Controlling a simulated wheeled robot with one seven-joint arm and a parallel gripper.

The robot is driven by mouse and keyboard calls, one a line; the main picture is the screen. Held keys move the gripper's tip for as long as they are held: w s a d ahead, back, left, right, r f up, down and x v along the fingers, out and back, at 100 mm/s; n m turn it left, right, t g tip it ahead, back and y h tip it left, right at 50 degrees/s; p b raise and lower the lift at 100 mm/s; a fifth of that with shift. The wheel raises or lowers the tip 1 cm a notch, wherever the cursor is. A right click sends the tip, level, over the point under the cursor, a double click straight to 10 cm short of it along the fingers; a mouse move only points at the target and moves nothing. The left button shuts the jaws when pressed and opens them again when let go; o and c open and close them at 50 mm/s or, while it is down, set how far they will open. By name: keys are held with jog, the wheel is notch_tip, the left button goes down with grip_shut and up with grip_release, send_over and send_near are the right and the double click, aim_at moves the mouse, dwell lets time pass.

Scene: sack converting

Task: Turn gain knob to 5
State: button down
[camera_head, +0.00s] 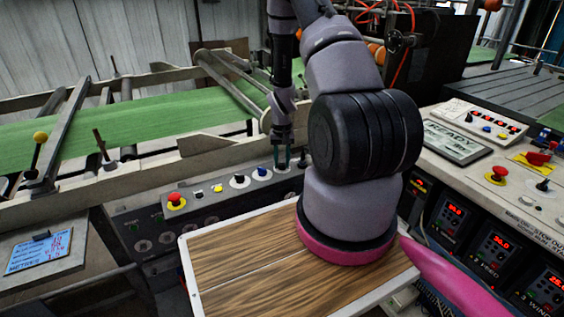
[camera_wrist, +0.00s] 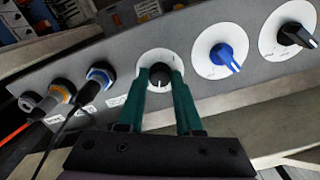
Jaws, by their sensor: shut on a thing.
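The knob between my fingers is a small black one (camera_wrist: 160,73) on a round white dial, with a white mark pointing towards the bottom of the wrist view. I cannot read any numbers or label, so I cannot tell its setting or confirm it is the gain knob. My gripper (camera_wrist: 161,80) is shut on it, with one green finger on each side. In the head view my gripper (camera_head: 283,160) reaches down to the sloped control panel (camera_head: 215,208), and the knob is mostly hidden behind the fingers.
A blue knob (camera_wrist: 229,57) and another black knob (camera_wrist: 297,35) sit beside it. Cable plugs (camera_wrist: 100,76) stand close on the other side. A red emergency button (camera_head: 176,200) is at the panel's left. A wood-topped board (camera_head: 235,258) lies in front.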

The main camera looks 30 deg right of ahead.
jog(key=m, duration=0.4)
jog(key=shift+m, duration=0.3)
jog(key=m, duration=0.5)
jog(key=shift+w+m, duration=0.1)
jog(key=shift+m, duration=0.2)
jog(key=m, duration=0.8)
jog(key=shift+m, duration=0.6)
jog(key=c, duration=0.6)
grip_release()
jog(key=shift+o, duration=0.2)
